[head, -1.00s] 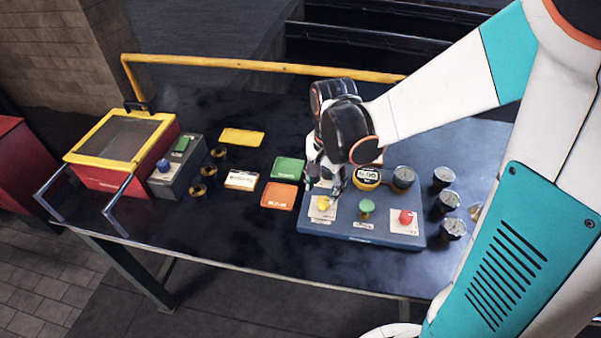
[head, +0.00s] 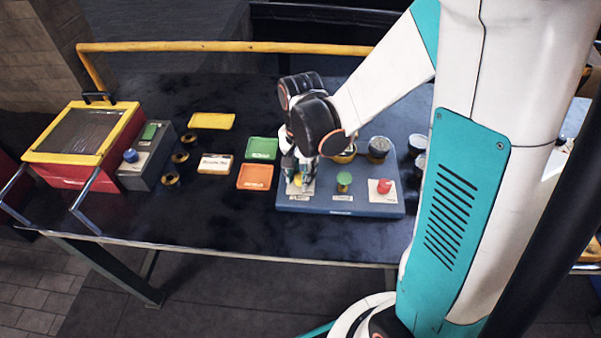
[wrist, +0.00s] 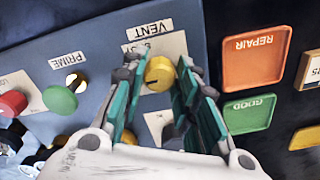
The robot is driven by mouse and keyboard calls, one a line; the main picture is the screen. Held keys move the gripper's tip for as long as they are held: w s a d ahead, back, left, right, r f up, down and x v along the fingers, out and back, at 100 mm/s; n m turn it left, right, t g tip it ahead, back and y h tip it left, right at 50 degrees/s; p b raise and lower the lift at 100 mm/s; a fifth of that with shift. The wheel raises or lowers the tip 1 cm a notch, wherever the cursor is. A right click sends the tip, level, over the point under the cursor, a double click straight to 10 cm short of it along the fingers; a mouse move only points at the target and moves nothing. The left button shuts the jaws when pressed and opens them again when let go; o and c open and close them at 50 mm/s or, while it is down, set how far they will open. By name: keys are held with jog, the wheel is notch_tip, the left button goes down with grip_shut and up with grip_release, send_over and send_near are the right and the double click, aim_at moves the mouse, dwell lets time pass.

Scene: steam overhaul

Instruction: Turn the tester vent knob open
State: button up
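The tester is a flat blue-grey panel (head: 322,206) on the dark bench. Its yellow vent knob (wrist: 160,73) sits under the label VENT in the wrist view, and in the head view the knob (head: 297,181) shows partly behind my fingers. My gripper (wrist: 163,82) is pointed down at the panel with its teal-padded fingers on either side of the yellow knob. A gap seems to show between the fingers and the knob, so the gripper looks open around it. The knob's pointer is not clear.
A green PRIME knob (head: 344,181) and a red knob (head: 383,186) are on the same panel. Left are green (head: 262,149) and orange REPAIR (head: 255,177) trays. A red box with yellow lid frame (head: 85,134) stands far left. A yellow rail (head: 220,46) runs behind.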

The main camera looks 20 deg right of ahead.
jog(key=shift+n, duration=0.3)
jog(key=n, duration=0.9)
jog(key=shift+b, duration=0.4)
jog(key=n, duration=0.4)
jog(key=shift+d, duration=0.1)
jog(key=shift+n, duration=2.1)
jog(key=o, duration=1.1)
jog(key=shift+c, duration=0.2)
